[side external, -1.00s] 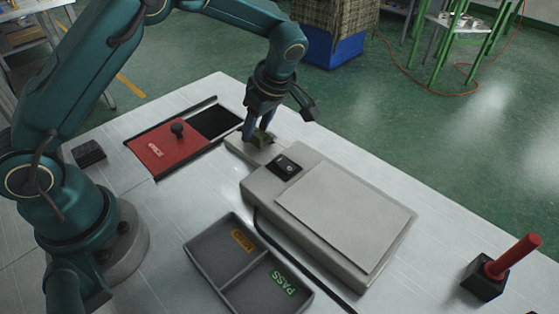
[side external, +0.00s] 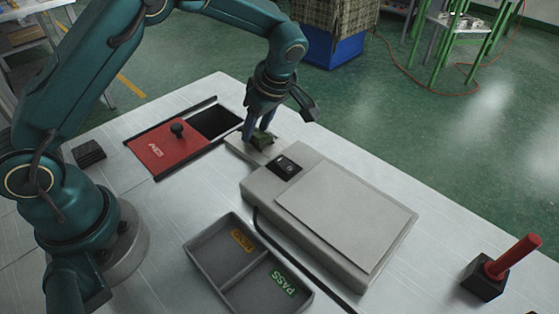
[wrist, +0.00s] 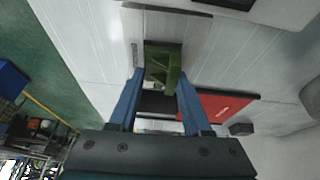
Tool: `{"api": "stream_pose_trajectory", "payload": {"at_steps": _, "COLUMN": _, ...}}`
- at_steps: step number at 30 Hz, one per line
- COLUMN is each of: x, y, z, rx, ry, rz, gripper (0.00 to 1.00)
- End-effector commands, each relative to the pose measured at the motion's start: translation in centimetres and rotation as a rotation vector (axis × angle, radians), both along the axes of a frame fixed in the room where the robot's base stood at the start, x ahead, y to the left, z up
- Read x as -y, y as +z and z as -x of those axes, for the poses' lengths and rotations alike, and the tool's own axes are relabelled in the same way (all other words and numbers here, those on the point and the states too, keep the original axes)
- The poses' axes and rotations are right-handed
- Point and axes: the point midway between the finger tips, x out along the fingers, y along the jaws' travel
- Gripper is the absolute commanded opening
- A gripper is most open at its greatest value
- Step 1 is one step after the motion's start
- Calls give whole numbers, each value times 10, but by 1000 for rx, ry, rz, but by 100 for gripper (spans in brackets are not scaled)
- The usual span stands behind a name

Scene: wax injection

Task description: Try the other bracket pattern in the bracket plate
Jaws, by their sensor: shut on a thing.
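My gripper (side external: 259,128) is shut on a green bracket pattern (side external: 264,140), low over a small light grey plate (side external: 239,145) beside the grey machine. In the wrist view, the green pattern (wrist: 163,62) sits between the two blue fingers of my gripper (wrist: 160,78). It looks like a block with an upright part. The pattern and fingers hide part of the plate. I cannot tell whether the pattern touches the plate or is seated in it.
A grey machine (side external: 340,215) with a flat top stands right of the plate. A red lid (side external: 163,151) with a black knob lies by a dark opening (side external: 214,122). A two-compartment tray (side external: 222,277), one side marked PASS, is in front. A red-handled tool (side external: 512,258) stands far right.

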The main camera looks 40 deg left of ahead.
Motion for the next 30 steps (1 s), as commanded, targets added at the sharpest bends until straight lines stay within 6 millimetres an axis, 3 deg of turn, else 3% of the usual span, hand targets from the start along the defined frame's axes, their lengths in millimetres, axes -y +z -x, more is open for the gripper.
{"api": "stream_pose_trajectory", "payload": {"at_steps": 30, "x": 0, "y": -8, "z": 0, "rx": 0, "ry": 0, "rz": 0, "gripper": 0}}
